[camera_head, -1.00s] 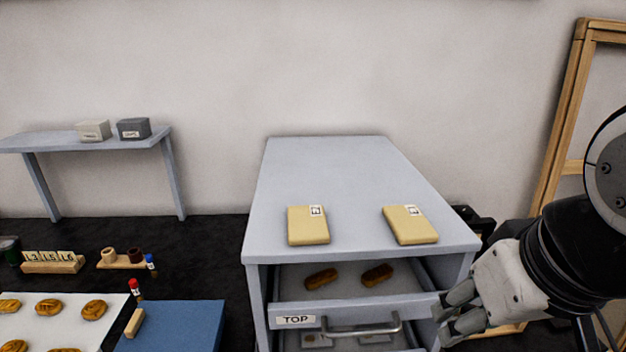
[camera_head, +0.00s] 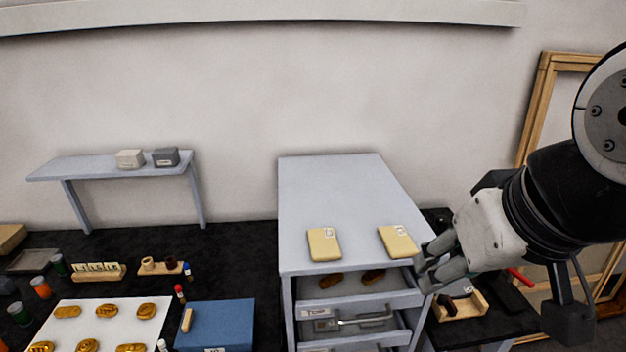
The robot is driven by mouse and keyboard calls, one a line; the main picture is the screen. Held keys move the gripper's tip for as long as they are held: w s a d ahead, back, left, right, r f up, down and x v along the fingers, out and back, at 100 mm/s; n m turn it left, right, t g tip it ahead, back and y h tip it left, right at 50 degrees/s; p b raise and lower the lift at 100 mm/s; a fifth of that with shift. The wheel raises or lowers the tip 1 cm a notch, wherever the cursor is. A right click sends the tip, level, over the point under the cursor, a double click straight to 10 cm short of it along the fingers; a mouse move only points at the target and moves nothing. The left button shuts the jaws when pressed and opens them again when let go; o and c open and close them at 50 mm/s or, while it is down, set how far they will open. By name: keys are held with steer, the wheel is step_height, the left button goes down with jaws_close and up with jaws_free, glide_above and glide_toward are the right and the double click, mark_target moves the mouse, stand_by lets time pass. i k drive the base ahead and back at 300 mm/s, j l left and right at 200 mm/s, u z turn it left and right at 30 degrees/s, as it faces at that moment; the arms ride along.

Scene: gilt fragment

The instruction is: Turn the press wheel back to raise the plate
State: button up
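No press wheel or press plate shows clearly in the head view. A red bar-like part (camera_head: 520,277) shows at the right, just behind my arm; I cannot tell whether it belongs to the press. My gripper (camera_head: 424,268) is at the right of the grey drawer cabinet (camera_head: 335,190), in front of its right front corner in the picture. Its two grey fingers look apart, with nothing seen between them. My wrist and arm hide much of the area at the right.
Two yellow blocks (camera_head: 324,245) (camera_head: 397,242) lie on the cabinet. Its top drawer (camera_head: 345,297) is pulled out, holding brown pieces. A wooden tray (camera_head: 460,306) sits on the dark bench right of it. A blue box (camera_head: 222,325) stands left. A wooden frame (camera_head: 541,90) leans behind.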

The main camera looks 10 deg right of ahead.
mark_target(442, 222)
steer(key=z, duration=0.8)
